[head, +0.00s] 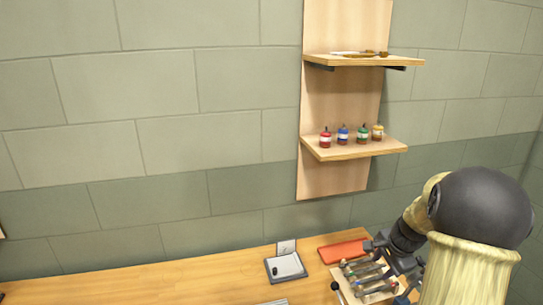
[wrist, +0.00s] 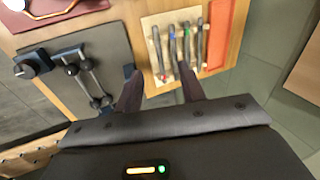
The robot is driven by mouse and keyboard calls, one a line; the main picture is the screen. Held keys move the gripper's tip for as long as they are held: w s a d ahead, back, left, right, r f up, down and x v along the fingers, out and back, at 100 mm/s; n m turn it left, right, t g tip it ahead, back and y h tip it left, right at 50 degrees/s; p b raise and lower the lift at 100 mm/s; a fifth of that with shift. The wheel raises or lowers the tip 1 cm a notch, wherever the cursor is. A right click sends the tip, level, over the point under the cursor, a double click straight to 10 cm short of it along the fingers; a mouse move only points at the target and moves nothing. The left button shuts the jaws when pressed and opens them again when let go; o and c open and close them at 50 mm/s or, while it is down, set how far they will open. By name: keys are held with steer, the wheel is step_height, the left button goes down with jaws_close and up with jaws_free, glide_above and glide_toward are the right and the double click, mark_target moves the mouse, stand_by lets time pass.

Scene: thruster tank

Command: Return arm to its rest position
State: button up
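My arm comes in at the right of the head view, with a dark rounded joint and pale yellow links. My gripper (head: 393,268) is low over the right part of the wooden worktop (head: 200,283), close to the tool tray. In the wrist view my gripper (wrist: 159,75) shows two dark fingers spread apart, with nothing between them. A light wooden tray (wrist: 155,32) with several slim, colour-marked tools lies just beyond the fingertips. In the head view the arm partly hides this tray (head: 349,292).
A red-orange flat piece (head: 343,251) lies beside the tray. A grey block with a small upright card (head: 286,267) stands left of it. Wall shelves hold small coloured jars (head: 343,135). A dark panel with metal rods (wrist: 115,45) lies left in the wrist view.

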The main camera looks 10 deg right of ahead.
steer(key=s+a+n, duration=0.7)
steer(key=s+a, duration=0.1)
steer(key=a, duration=0.3)
steer(key=s+a+n+g, duration=0.1)
steer(key=s+a+n, duration=0.7)
steer(key=a, duration=0.2)
steer(key=shift+a+r+n, duration=0.25)
steer(key=shift+a+n, duration=0.05)
steer(key=shift+a, duration=0.05)
